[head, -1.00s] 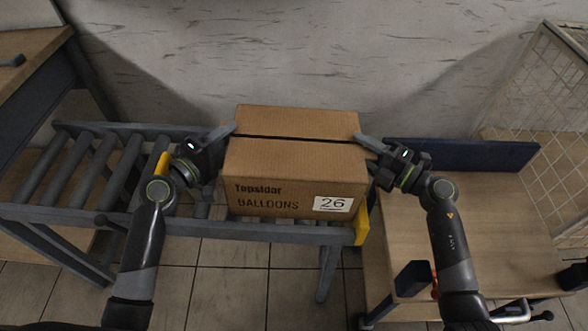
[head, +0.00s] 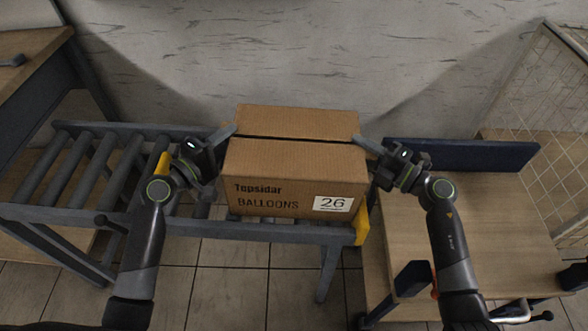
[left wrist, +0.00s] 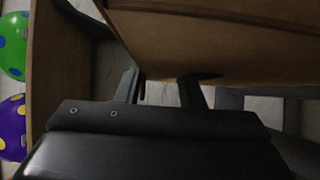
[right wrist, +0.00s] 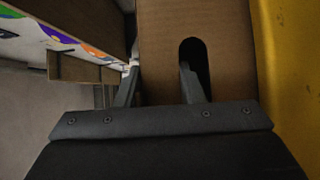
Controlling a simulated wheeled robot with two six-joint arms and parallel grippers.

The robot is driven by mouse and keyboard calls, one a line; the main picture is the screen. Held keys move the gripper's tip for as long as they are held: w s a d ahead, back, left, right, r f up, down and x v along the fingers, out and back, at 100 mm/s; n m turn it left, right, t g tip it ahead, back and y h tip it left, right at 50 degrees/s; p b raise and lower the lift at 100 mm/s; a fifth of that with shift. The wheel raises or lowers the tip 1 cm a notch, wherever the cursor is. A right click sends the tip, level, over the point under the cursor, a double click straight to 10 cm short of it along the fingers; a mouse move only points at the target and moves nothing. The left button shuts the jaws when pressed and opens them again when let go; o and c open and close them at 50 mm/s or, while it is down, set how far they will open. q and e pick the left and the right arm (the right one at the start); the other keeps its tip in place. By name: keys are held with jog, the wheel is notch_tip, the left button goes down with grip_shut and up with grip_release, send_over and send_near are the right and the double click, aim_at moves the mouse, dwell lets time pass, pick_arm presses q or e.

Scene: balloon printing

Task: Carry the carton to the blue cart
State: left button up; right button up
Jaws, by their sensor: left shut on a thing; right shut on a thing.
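The brown carton (head: 290,165), marked "Topsidar BALLOONS 26", is upright at the right end of the roller conveyor. My left gripper (head: 226,134) is shut on its left side, and my right gripper (head: 364,142) is shut on its right side. In the right wrist view, one finger of the right gripper (right wrist: 158,88) is in the hand slot of the carton (right wrist: 225,55). In the left wrist view, the left gripper (left wrist: 162,90) meets the carton (left wrist: 220,40). I cannot tell whether the carton's underside touches the rollers. The blue cart (head: 460,154), with a wooden deck, stands right of the conveyor.
The grey roller conveyor (head: 85,170) runs left from the carton. A yellow end stop (head: 362,222) is beside the carton's lower right corner. The cart's deck (head: 490,215) looks clear. A wire mesh panel (head: 550,120) stands behind the cart. A wooden table (head: 30,60) is at the far left.

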jog(key=shift+r, duration=0.2)
notch_tip(320, 180, up, 5)
jog(key=p, duration=0.5)
jog(key=shift+f, duration=0.15)
dwell(0.3)
